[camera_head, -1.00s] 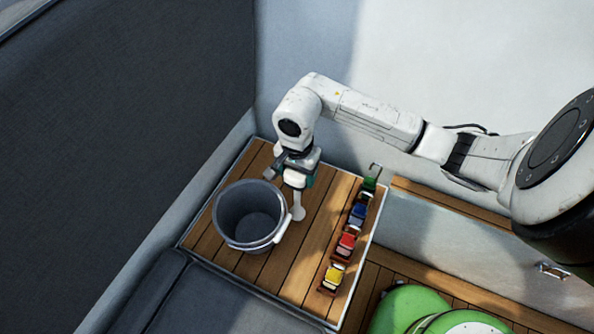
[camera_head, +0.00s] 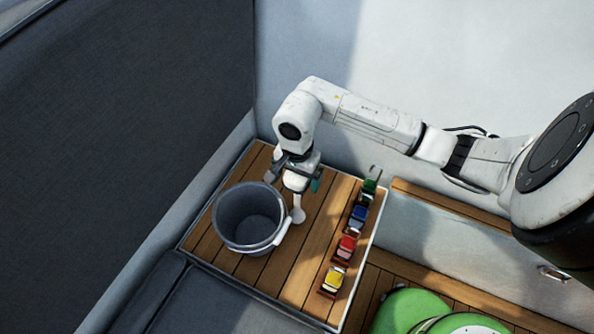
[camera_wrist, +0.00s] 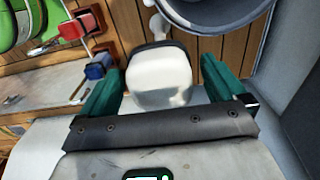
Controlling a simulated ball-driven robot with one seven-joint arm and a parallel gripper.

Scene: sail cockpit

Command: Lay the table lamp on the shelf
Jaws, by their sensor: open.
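The white table lamp (camera_head: 297,214) stands on the slatted wooden deck, just right of the grey bucket; its round foot and thin stem show below its head. My gripper (camera_head: 294,180) is over the lamp head. In the wrist view, the white lamp head (camera_wrist: 160,78) lies between the two green fingers of my gripper (camera_wrist: 161,66), with gaps on both sides. The fingers are open. Two wooden surfaces show, the slatted deck (camera_head: 312,265) and a narrow ledge (camera_head: 450,215) at the right; I cannot tell which is the shelf.
The grey bucket (camera_head: 231,218) stands close to the lamp's left. Several coloured clamp-like items, including a yellow one (camera_head: 333,280) and a red one (camera_head: 346,246), line the deck's right edge. A dark wall (camera_head: 120,110) rises at the left. Deck between lamp and items is clear.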

